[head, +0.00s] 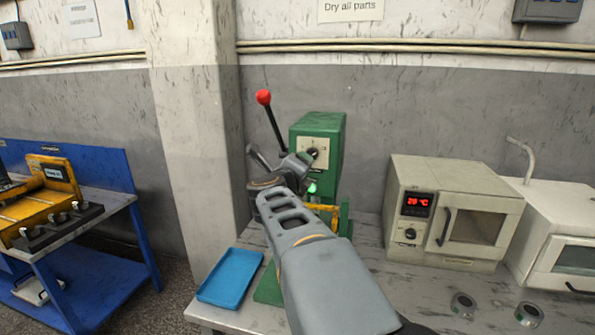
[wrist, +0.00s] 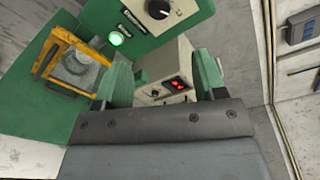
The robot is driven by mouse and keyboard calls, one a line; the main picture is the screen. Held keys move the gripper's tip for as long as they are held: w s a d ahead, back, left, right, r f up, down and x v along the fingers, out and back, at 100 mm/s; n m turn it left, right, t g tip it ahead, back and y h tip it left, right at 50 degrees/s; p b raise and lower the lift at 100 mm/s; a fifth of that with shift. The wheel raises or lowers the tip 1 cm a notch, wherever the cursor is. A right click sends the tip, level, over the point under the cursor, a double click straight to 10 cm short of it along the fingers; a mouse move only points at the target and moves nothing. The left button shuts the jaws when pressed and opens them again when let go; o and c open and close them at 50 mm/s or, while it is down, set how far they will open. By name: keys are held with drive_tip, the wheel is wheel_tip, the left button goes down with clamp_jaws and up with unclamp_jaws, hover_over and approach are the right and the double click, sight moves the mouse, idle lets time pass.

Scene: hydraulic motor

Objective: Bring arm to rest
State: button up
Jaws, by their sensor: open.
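My grey arm reaches up from the bottom of the head view toward the green machine (head: 318,140), covering part of its base. In the wrist view my gripper (wrist: 164,82) has its two green fingers well apart, with nothing between them. The small oven shows behind the gap. The green machine (wrist: 160,30) is close by on the upper left of that view, with its knob and a lit green lamp. In its yellow frame (wrist: 48,56) sits a grey metal part (wrist: 80,68), apart from my fingers. In the head view my fingertips are hard to make out.
A red-knobbed lever (head: 264,98) sticks up beside the machine. A blue tray (head: 230,278) lies empty at the table's left edge. An oven (head: 455,212) reading red digits stands right. Two small round metal parts (head: 463,304) (head: 528,314) lie in front of it. A blue workbench (head: 110,170) stands left.

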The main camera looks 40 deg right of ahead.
idle(0.6)
drive_tip(key=w+a+f+n+t+y, duration=0.25)
drive_tip(key=a+f+n+y, duration=0.45)
drive_tip(key=n, duration=0.4)
drive_tip(key=w+a+f+n+t+y, duration=0.2)
drive_tip(key=w+a+f+n+y, duration=0.15)
drive_tip(key=a+n+y, duration=0.45)
drive_tip(key=s+a+f+n+g, duration=0.9)
drive_tip(key=s+a+f+n, duration=0.4)
drive_tip(key=s+n, duration=0.3)
drive_tip(key=shift+n, duration=0.4)
